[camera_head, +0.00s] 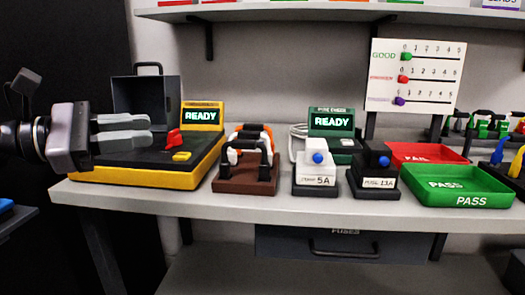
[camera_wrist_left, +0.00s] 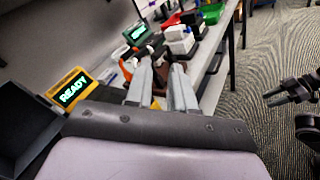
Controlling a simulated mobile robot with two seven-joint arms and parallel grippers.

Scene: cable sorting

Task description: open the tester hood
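The tester (camera_head: 150,177) is a black and yellow unit at the left end of the bench, with a red part and a yellow button on its deck. Its dark grey hood (camera_head: 145,98) stands raised at the back, handle on top. It also shows at the left edge of the left wrist view (camera_wrist_left: 22,130). My left gripper (camera_head: 150,131) is over the tester's left part, in front of the hood. Its two grey fingers are apart with nothing between them, as the left wrist view (camera_wrist_left: 160,72) also shows. A dark gripper-like shape (camera_wrist_left: 290,90), probably my right gripper, shows there.
A yellow-framed READY screen (camera_head: 202,117) stands at the tester's back right. Right of it are a brown cable rack (camera_head: 246,186), a green tester screen (camera_head: 331,121), two fuse boxes (camera_head: 317,178), a red FAIL tray (camera_head: 425,153) and a green PASS tray (camera_head: 455,187).

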